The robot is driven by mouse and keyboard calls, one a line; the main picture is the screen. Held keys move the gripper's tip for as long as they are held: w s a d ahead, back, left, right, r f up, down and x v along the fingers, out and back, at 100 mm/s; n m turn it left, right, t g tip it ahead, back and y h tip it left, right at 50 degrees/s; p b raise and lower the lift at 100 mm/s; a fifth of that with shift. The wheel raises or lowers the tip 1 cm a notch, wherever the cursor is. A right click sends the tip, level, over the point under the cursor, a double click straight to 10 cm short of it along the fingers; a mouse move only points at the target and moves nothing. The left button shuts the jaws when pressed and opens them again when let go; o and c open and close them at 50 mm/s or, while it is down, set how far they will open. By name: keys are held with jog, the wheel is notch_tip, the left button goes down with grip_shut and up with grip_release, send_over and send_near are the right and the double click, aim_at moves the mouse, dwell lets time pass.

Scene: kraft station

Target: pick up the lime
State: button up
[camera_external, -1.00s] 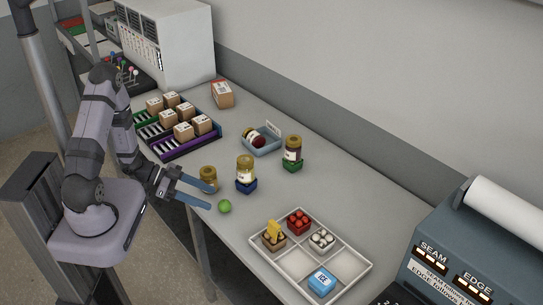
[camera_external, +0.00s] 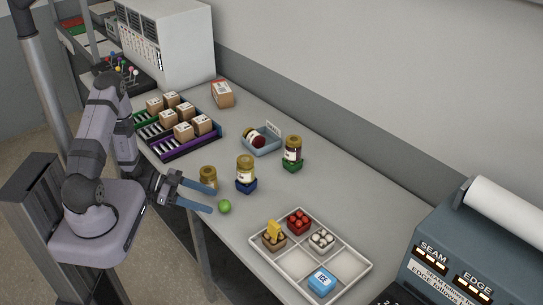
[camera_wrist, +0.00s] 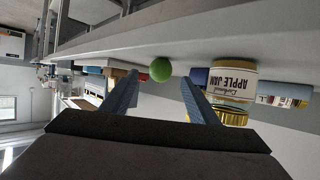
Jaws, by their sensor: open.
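The lime (camera_external: 224,207) is a small green ball on the table near its front edge. It also shows in the wrist view (camera_wrist: 161,69), past the fingertips and between them. My gripper (camera_external: 213,200) is open and empty, with its two blue fingers just left of the lime. In the wrist view my gripper (camera_wrist: 161,82) has its fingers spread wide, and nothing is between them.
A gold-lidded jar (camera_external: 208,178) stands close beside the far finger; the wrist view shows an apple jam jar (camera_wrist: 232,82). Another jar on a blue block (camera_external: 246,184) stands behind the lime. A white divided tray (camera_external: 287,262) lies to the right.

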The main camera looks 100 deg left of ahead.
aim_at(225, 206)
jog(key=p+x, duration=0.1)
jog(key=x, duration=0.2)
jog(key=shift+w+r, duration=0.15)
jog(key=shift+p+x, duration=0.4)
jog(key=shift+x, duration=0.4)
jog(key=c, duration=1.1)
